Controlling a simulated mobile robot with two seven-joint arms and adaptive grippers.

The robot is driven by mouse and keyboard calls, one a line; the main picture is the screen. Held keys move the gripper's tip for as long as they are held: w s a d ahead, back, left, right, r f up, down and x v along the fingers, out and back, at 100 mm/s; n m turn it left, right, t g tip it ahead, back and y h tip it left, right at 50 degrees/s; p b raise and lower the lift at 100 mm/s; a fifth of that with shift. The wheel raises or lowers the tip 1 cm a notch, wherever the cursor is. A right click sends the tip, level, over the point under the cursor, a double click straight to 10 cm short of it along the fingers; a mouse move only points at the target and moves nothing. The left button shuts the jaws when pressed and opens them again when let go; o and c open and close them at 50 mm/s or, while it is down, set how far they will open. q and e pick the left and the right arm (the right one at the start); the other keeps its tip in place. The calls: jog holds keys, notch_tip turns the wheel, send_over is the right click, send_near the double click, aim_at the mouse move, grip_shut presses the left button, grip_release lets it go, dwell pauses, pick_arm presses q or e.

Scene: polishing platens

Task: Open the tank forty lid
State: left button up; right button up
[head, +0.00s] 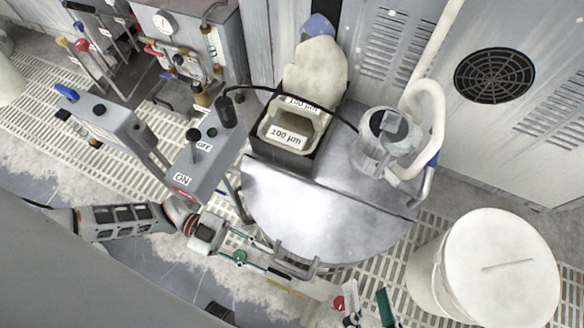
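The tank has a round grey metal lid (325,222) with a straight seam across it. A bar handle (300,268) stands at the lid's front edge. My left gripper (272,261) reaches in from the left, its fingers at the left end of this handle. I cannot tell whether they touch or close on it. The lid lies flat, with no gap visible at its front edge.
A dark box with a "100 µm" filter (290,136) and a clear cylinder (385,142) with a white hose stand at the tank's back. A grey ON/OFF switch box (199,165) rises left of the tank. A white bucket (497,268) stands right. Grating surrounds the tank.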

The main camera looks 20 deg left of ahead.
aim_at(288, 271)
pick_arm(q)
jog(key=d, duration=0.7)
jog(key=shift+d+r, duration=0.1)
jog(key=shift+d, duration=0.2)
grip_shut()
